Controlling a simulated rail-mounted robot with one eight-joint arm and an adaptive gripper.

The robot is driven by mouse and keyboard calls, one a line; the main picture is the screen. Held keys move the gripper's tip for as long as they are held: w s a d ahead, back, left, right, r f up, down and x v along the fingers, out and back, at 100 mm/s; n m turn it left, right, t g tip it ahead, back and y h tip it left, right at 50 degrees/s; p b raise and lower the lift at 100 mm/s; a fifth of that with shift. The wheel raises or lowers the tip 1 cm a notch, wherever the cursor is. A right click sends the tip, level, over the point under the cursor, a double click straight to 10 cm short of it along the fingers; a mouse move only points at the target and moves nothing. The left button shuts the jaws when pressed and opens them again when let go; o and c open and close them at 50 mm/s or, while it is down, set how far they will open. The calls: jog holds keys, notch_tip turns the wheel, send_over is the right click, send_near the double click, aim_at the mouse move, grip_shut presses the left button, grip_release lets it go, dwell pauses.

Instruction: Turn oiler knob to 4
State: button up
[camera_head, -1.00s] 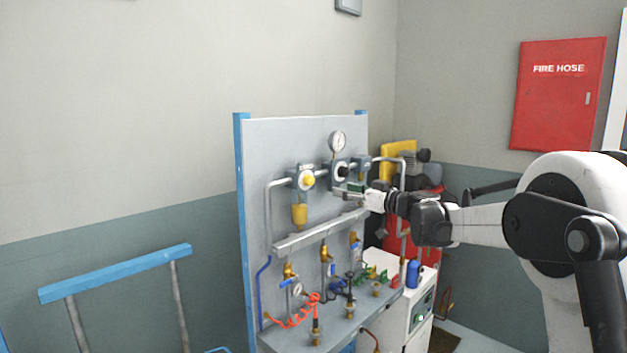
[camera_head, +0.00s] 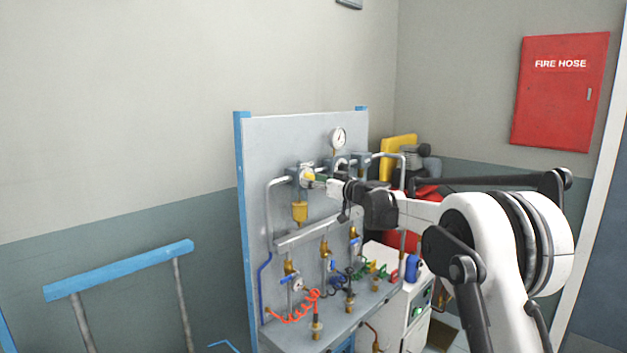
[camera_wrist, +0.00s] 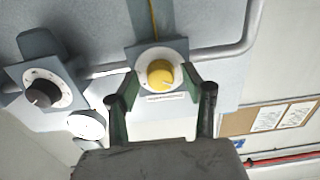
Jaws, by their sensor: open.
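The yellow oiler knob (camera_head: 308,175) is on a grey unit high on the panel, above a yellow bowl (camera_head: 299,212). In the wrist view the knob (camera_wrist: 160,74) sits on a round white dial (camera_wrist: 176,55), whose markings are too small to read. My gripper (camera_head: 318,180) is at the knob. In the wrist view its open green-tipped fingers (camera_wrist: 160,80) stand on either side of the knob. I cannot tell whether either fingertip touches it.
A black knob with its dial (camera_wrist: 42,92) and a pressure gauge (camera_head: 338,137) are near the oiler. Pipes run along the panel (camera_head: 262,145). Valves and a red coiled hose (camera_head: 300,308) are lower down. A blue rail (camera_head: 118,270) stands at left.

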jog(key=shift+a, duration=0.1)
grip_shut()
dwell(0.3)
jog(key=m+b, duration=0.7)
jog(key=m, duration=1.6)
jog(key=shift+r+m, duration=0.1)
jog(key=shift+m, duration=0.2)
dwell(0.3)
